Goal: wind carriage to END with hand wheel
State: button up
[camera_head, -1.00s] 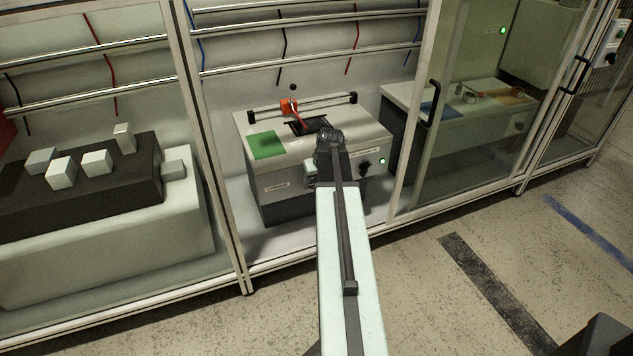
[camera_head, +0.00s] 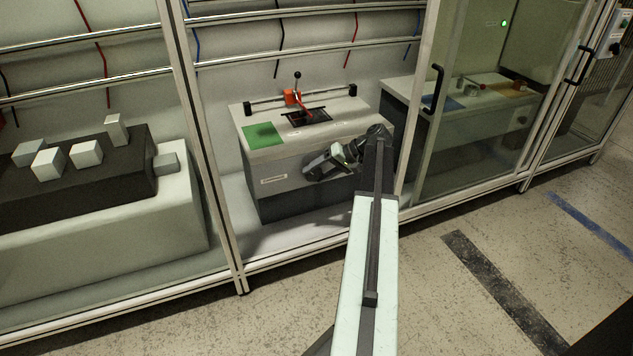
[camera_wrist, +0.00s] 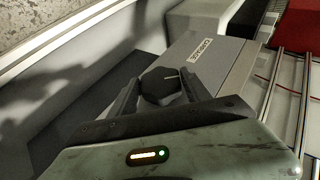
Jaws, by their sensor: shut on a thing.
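In the wrist view, my gripper (camera_wrist: 158,90) is shut on a dark faceted hand wheel (camera_wrist: 165,87) with a pale mark, one finger on each side. A label plate (camera_wrist: 203,47) is just beyond the wheel. In the head view my gripper hides the wheel.
The machine has a green pad (camera_head: 263,136) and a dark slot (camera_head: 307,117) on top. White frame posts stand on both sides. Pale blocks (camera_head: 86,153) lie on a dark stand at the left. A glass door (camera_head: 470,120) with a black handle is at the right.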

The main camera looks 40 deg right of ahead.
jog(key=t+y+b, duration=0.1)
jog(key=b, duration=0.1)
jog(key=f+y+b, duration=0.1)
jog(key=y+b, duration=0.1)
jog(key=b, duration=0.1)
jog(key=shift+m+t+b, duration=0.3)
jog(key=shift+m+t, duration=0.1)
jog(key=shift+r+t+y+b, duration=0.1)
jog(key=shift+t+y+b, duration=0.25)
jog(key=shift+b, duration=0.5)
jog(key=shift+r, duration=0.15)
jog(key=o, duration=1.4)
jog(key=shift+c, duration=0.2)
jog(key=shift+d, duration=0.1)
jog(key=p+v, duration=0.2)
jog(key=v, duration=0.5)
jog(key=shift+s+d, duration=0.25)
jog(key=shift+s, duration=0.05)
